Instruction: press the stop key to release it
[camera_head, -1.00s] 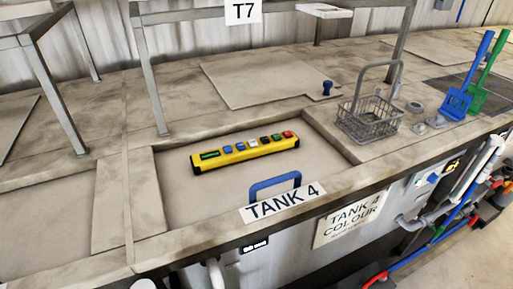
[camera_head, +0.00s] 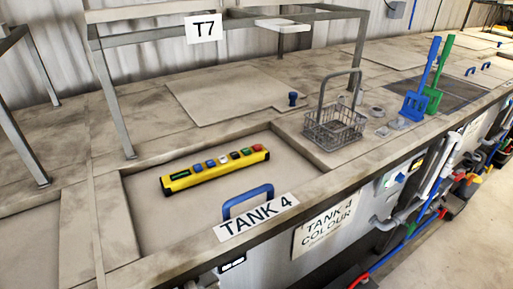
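A yellow control bar (camera_head: 214,171) with a row of several coloured keys lies on the sunken lid of tank 4 (camera_head: 190,216). Its right end carries a red key (camera_head: 257,148), with a black or dark key and a white key to its left, then blue keys. A green-and-dark panel sits at its left end. The key markings are too small to read, so I cannot tell which is the stop key or whether one is pressed in. Neither of my grippers is in view.
A blue handle (camera_head: 248,198) and a TANK 4 sign (camera_head: 256,217) are at the lid's front edge. A wire basket (camera_head: 334,126) stands to the right, with blue (camera_head: 416,104) and green (camera_head: 433,98) paddles beyond. A metal frame (camera_head: 110,95) stands behind the lid.

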